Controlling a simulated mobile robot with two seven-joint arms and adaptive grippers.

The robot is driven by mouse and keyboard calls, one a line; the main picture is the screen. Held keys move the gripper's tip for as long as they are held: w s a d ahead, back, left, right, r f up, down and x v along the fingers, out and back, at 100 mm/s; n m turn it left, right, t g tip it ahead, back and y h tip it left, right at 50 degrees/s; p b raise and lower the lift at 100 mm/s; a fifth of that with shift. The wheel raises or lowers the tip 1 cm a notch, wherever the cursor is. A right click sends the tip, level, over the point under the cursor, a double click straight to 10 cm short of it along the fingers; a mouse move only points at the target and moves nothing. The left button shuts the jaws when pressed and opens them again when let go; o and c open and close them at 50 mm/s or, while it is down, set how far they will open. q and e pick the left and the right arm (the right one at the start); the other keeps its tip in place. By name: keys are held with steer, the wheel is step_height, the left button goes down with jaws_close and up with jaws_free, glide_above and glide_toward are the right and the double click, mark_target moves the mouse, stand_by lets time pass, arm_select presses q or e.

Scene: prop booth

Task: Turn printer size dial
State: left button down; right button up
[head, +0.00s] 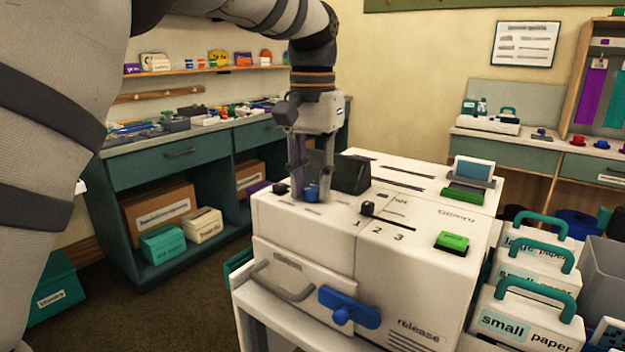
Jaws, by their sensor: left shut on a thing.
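The white printer (340,245) stands on a white stand in the middle of the head view. The fingers hide part of the knob. To the right of the gripper, a black knob (368,208) sits by a slot with the marks 1, 2 and 3. A small, hard-to-read label is beside it. My right gripper is not in view.
The printer also has a green button (452,242), a blue release handle (348,306) and a dark raised block (352,175) behind the gripper. Paper boxes with teal handles (525,318) crowd the right side. A teal workbench (180,172) stands behind left.

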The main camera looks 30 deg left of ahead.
mark_target(313, 188)
arm_select(q)
steer(key=shift+m, duration=0.7)
steer(key=c, duration=1.3)
jaws_free()
steer(key=shift+c, duration=0.2)
step_height(313, 188, up, 12)
